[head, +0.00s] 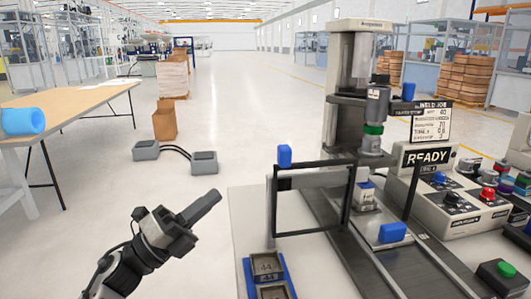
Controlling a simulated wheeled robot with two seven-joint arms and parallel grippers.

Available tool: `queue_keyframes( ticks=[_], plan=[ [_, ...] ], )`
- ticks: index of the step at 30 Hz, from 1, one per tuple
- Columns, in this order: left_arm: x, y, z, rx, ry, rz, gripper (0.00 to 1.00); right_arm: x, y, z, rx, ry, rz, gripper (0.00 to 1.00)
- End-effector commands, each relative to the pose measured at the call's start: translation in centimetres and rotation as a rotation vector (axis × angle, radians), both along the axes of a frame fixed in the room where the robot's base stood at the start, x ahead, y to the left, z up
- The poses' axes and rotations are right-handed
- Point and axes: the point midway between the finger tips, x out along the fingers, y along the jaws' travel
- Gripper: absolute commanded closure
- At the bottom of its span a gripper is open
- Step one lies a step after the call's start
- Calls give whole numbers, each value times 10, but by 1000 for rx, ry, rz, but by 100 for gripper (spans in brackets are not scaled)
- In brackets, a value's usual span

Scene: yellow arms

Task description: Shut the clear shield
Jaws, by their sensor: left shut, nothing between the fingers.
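The clear shield (312,201) is a see-through panel in a black frame, standing upright at the front left of the welding machine (352,95). A blue block (285,155) sits at its upper left corner. The shield looks swung out to the left, and the machine's working area shows open to its right. My left gripper (207,207) is shut and empty, to the left of the shield and clear of it, over the floor as seen. My right gripper is not in view.
A blue-edged tray (246,272) with dark labelled parts lies at the front of the bench. A control box (452,205) with coloured buttons stands right, beneath a READY sign (428,157). A wooden table (75,105) stands left. Floor between is mostly clear, with a grey pedal (204,162).

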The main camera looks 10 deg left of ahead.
Motion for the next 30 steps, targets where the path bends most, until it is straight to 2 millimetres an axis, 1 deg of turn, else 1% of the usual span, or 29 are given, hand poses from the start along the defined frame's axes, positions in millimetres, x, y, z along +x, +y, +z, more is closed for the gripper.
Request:
queue_keyframes(
  ticks=[1, 3, 6, 9, 11, 13, 17, 22, 30],
  plan=[
    [6, 4, 28, 197, -174, -5, 100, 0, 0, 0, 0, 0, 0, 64],
    [10, 9, 47, 440, -356, -16, 100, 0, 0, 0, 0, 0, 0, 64],
    [14, 23, 63, 704, -526, -25, 100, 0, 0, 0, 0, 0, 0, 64],
    [16, 36, 71, 867, -614, -36, 100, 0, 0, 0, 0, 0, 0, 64],
    [17, 40, 73, 922, -641, -41, 100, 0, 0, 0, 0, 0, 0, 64],
    [18, 41, 74, 953, -654, -46, 100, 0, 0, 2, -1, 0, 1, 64],
    [23, 27, 75, 957, -659, -50, 100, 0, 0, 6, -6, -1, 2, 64],
    [36, -5, 77, 953, -659, -50, 100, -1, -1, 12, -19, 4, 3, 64],
    [58, -57, 77, 951, -656, -51, 100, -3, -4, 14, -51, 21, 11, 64]
  ],
)
